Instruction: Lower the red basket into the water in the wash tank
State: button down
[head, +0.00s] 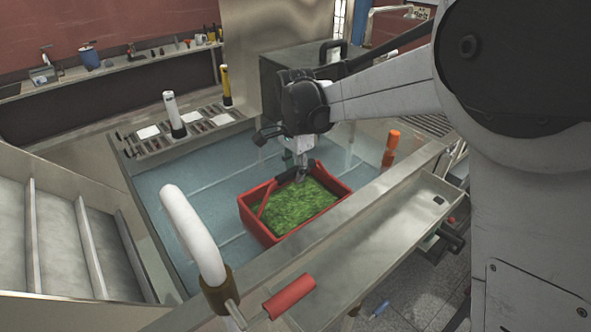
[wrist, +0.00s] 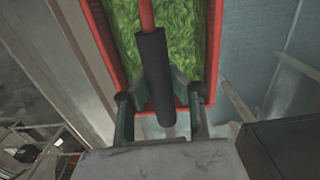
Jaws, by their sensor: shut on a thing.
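The red basket (head: 274,230), filled with green leaves (head: 300,209), is over the wash tank (head: 165,184) near its front wall. It looks level. I cannot tell whether its underside touches the water (head: 200,200). My gripper (head: 297,174) is above the basket and shut on the black grip (wrist: 152,80) of its red handle. In the wrist view the basket (wrist: 218,40) lies beyond my fingers (wrist: 158,105), with the handle running up the middle of the picture.
A white curved spout (head: 190,225) rises at the tank's front left. A metal ledge (head: 400,215) runs along the front right, and an orange-topped post (head: 391,145) stands at the right. A ribbed metal chute (head: 60,235) is at the left. Open water lies left of the basket.

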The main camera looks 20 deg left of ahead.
jog(key=shift+f+b, duration=3.35)
jog(key=shift+f, duration=1.75)
jog(key=c, duration=1.6)
grip_release()
notch_tip(320, 180, up, 12)
jog(key=shift+r, duration=0.1)
notch_tip(320, 180, up, 12)
jog(key=p, duration=0.7)
